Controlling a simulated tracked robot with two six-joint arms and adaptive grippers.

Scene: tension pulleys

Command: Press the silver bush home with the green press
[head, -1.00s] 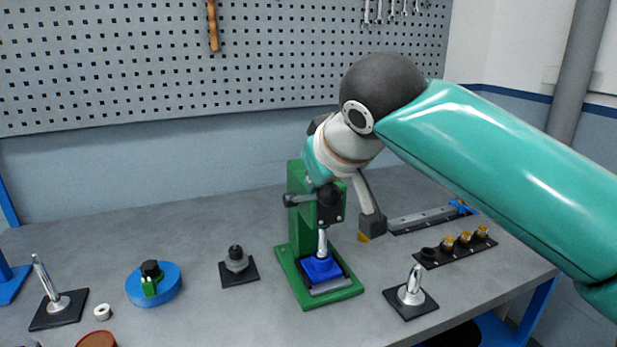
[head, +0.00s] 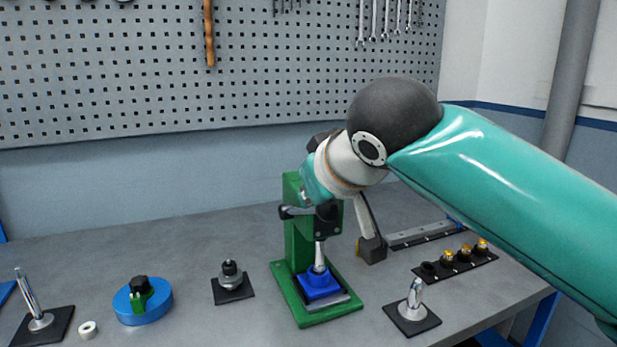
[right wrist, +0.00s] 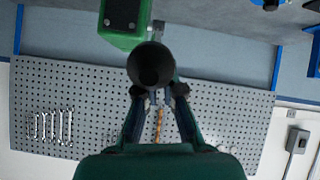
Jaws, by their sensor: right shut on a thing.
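The green press (head: 292,238) stands on the bench in the middle of the head view. Its silver ram (head: 320,255) comes down onto a blue holder (head: 319,287) on the press base. I cannot make out the silver bush; the ram and holder may hide it. My right gripper (head: 322,210) is at the press head, partly hidden by its own wrist. In the right wrist view its fingers (right wrist: 158,95) are closed in at a dark round handle end (right wrist: 151,65), apparently the press lever. My left gripper is not in view.
Right of the press are a black rack (head: 455,262) with several brass-coloured pieces, a grey rail (head: 420,234) and a silver pin on a black plate (head: 412,308). Left are a grey stepped part (head: 230,276), a blue round fixture (head: 142,302) and a white ring (head: 88,329).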

